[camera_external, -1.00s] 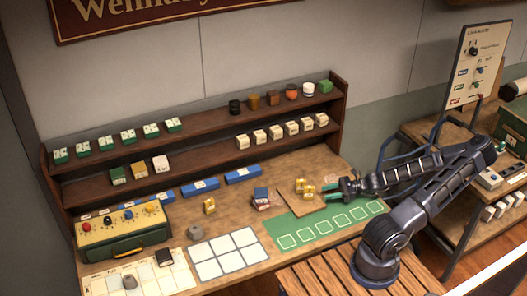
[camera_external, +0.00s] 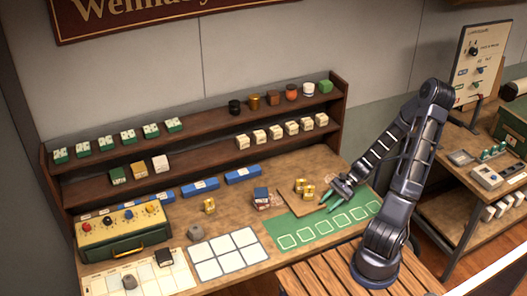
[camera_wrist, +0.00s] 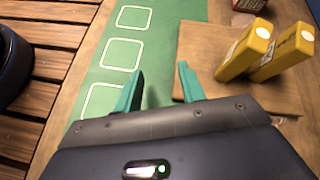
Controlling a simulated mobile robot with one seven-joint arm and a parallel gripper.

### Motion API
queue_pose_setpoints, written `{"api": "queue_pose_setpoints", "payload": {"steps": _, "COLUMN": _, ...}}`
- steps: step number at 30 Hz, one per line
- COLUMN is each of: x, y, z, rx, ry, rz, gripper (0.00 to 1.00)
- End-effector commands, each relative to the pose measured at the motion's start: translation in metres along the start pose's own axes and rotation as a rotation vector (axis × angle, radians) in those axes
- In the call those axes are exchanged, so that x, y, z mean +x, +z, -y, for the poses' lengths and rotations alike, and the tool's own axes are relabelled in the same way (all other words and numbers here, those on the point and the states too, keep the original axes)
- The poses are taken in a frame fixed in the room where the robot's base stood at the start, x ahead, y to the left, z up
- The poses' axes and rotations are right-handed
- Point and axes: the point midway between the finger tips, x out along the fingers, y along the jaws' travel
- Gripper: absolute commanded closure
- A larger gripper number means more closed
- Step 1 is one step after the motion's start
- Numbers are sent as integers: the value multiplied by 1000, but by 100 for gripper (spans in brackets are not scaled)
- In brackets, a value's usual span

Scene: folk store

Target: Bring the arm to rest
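My gripper (camera_external: 329,203) hangs low over the edge between the green mat (camera_external: 284,228) and the small wooden board (camera_external: 291,205), with its fingers pointing down and to the left. My arm is folded, with its elbow raised high. In the wrist view my gripper (camera_wrist: 159,78) has its two teal fingers apart with nothing between them. Two yellow blocks (camera_wrist: 246,48) with white round spots stand on the board, to the right of the fingers and apart from them. Whether the fingertips touch the mat is unclear.
A red and blue stack (camera_external: 262,197) sits left of the board. A two-tier shelf (camera_external: 200,141) with boxes and pots lines the back. A green control box (camera_external: 123,230) stands at left. A side table (camera_external: 468,183) with devices stands at right. The mat's outlined squares are empty.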

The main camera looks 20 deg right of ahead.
Motion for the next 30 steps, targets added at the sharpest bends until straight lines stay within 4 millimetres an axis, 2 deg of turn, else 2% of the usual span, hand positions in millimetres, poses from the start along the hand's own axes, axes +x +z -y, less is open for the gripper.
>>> {"api": "queue_pose_setpoints", "payload": {"steps": 17, "x": -32, "y": 37, "z": -3, "rx": -292, "ry": 295, "rz": -312, "gripper": 60}}
{"api": "queue_pose_setpoints", "payload": {"steps": 30, "x": -67, "y": 92, "z": 4, "rx": -542, "ry": 466, "rz": -545, "gripper": 60}}
